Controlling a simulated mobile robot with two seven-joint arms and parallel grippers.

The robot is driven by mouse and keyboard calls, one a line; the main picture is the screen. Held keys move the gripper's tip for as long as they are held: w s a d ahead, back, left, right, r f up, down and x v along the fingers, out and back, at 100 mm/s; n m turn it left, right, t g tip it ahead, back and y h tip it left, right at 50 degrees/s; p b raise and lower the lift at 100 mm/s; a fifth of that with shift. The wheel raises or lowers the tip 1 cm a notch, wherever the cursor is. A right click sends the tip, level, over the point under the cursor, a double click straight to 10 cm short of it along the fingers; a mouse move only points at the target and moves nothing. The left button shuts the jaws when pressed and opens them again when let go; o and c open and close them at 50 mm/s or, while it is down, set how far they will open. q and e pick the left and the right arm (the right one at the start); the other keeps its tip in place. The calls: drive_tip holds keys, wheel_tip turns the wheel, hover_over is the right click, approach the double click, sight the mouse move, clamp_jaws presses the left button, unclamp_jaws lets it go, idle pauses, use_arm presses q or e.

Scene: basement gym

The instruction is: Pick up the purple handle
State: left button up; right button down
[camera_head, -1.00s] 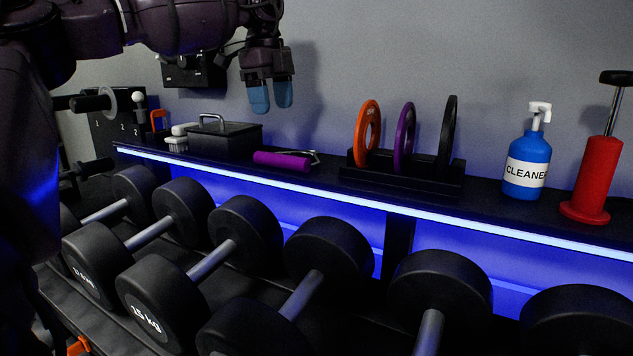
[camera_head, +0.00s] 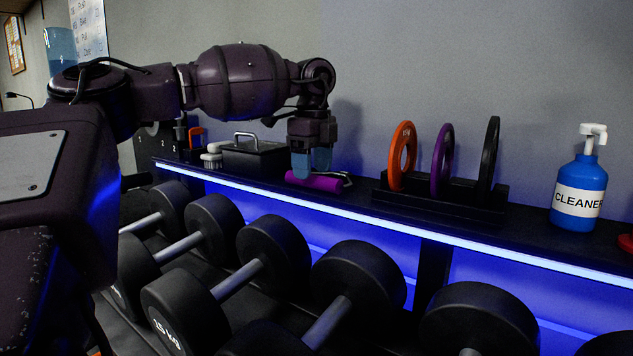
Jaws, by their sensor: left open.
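The purple handle (camera_head: 325,183) lies on the narrow black shelf (camera_head: 365,203) in the head view, with a metal piece at its right end. My left gripper (camera_head: 311,164) points down at it with blue fingertips. The fingertips overlap the handle's left and middle part in the picture. The gripper is open; I cannot tell whether a finger touches the handle. The far side of the handle is partly hidden behind the fingers. My right gripper is out of view.
A black lidded box (camera_head: 255,158) and a white brush (camera_head: 212,155) stand left of the handle. A rack (camera_head: 440,203) with orange, purple and black discs stands right, then a cleaner bottle (camera_head: 580,190). Dumbbells (camera_head: 357,285) fill the space below the shelf.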

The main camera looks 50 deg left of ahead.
use_arm(q)
drive_tip(key=shift+f, duration=1.2)
drive_tip(key=shift+f, duration=0.2)
clamp_jaws()
